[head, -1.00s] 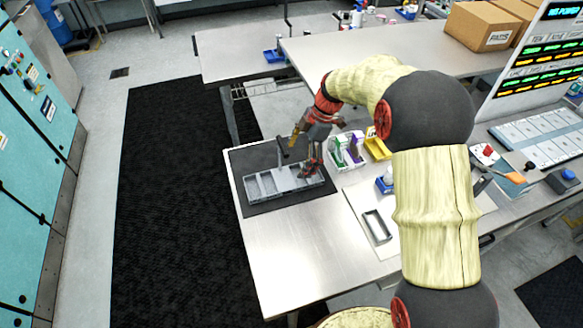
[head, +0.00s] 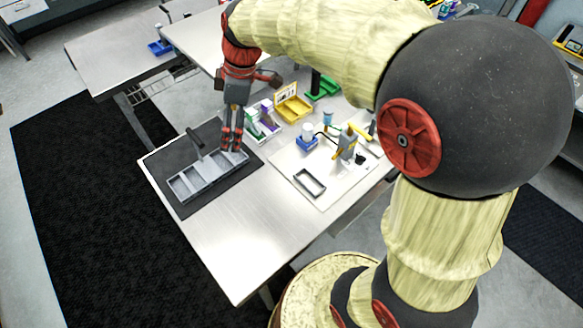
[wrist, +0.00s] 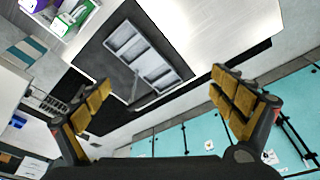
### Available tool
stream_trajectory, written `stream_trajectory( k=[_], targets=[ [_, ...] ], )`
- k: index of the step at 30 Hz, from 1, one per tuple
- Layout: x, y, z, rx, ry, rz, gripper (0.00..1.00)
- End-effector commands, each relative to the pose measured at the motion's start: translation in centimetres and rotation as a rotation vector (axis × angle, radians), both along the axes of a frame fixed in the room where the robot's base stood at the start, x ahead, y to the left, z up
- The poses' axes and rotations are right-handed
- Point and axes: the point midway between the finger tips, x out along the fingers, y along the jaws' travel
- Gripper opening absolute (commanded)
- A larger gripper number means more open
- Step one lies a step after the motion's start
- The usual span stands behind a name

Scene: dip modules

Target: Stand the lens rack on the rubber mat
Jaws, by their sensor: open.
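The lens rack (head: 186,189) is a light grey tray with several compartments facing up and a dark T-shaped handle standing on its far side. It rests level on the black rubber mat (head: 166,160) at the table's left corner. In the wrist view the rack (wrist: 145,55) lies on the mat (wrist: 100,58), beyond the fingertips. My gripper (head: 231,148) points down near the rack's right end in the head view. In the wrist view my gripper (wrist: 160,95) has its fingers wide apart, with nothing between them, and the rack is clear of them.
Right of the mat are a white bin with green and purple items (head: 262,125) and a yellow bin (head: 293,108). A pale board (head: 325,190) carries a dark rectangular frame (head: 309,182) and small tools. The steel table front (head: 235,245) is clear.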

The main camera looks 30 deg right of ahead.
Motion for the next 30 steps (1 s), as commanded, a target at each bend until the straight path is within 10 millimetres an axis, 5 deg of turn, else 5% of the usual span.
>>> stream_trajectory(
  k=[9,18,30],
  targets=[
    [-10.7,-2.3,4.7,-0.004,-0.082,-0.523,0.95],
    [-19.0,-4.3,4.7,0.086,-0.174,-0.964,0.95],
    [-21.5,-5.0,3.9,0.14,-0.205,-1.126,0.95]
  ],
)
